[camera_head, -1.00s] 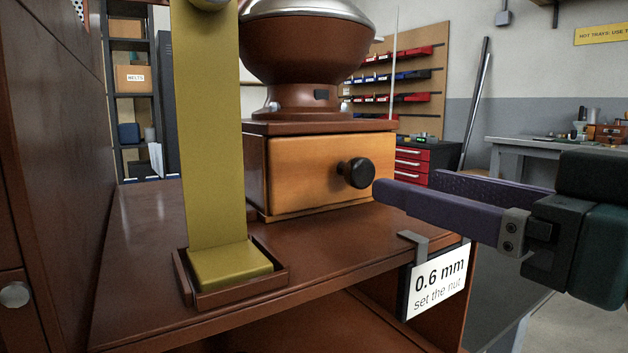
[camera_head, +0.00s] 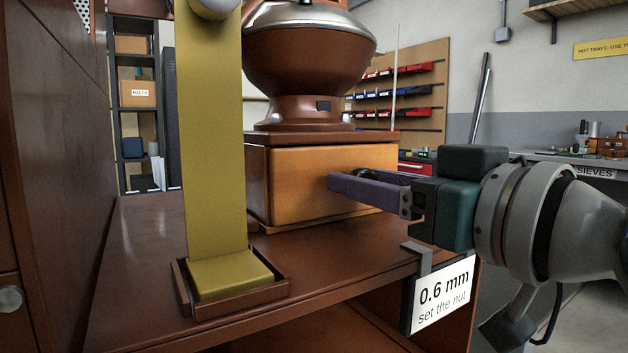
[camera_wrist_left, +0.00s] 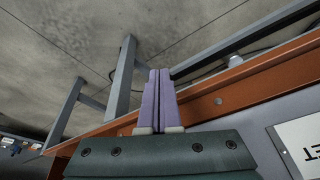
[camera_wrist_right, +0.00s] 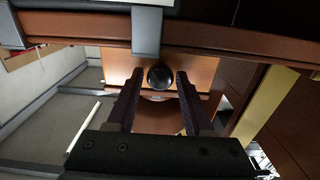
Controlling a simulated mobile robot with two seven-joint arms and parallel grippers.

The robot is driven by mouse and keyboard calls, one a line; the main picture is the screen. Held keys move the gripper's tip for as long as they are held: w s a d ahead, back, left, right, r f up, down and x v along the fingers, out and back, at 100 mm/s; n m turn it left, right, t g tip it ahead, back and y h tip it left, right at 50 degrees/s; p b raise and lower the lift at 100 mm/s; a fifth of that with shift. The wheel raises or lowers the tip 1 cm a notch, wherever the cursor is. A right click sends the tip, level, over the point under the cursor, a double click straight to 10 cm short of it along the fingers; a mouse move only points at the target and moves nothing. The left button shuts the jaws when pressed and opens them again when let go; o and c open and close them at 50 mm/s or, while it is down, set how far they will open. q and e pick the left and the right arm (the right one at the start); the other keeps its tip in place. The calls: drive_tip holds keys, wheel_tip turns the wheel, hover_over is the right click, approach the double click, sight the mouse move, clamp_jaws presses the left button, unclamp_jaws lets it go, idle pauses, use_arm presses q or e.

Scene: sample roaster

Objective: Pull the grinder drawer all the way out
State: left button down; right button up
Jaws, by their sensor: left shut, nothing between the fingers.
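The grinder (camera_head: 310,75) stands on a brown wooden counter. Its light wood drawer (camera_head: 295,185) looks flush with the body. My right gripper (camera_head: 345,177) reaches in from the right with its purple fingers at the drawer front. In the right wrist view the black round knob (camera_wrist_right: 160,75) lies between the two finger ends, with a gap on each side, so the fingers are open around it. In the head view the fingers mostly hide the knob. My left gripper (camera_wrist_left: 159,76) shows only in its own wrist view, with its fingers shut together and empty.
A yellow-green upright strip (camera_head: 212,140) stands in a small brown tray (camera_head: 240,300) left of the drawer. A "0.6 mm" sign (camera_head: 441,293) hangs on the counter edge below my right gripper. My left gripper is near an orange-brown edge (camera_wrist_left: 250,75).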

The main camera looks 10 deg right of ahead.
clamp_jaws()
idle(1.1)
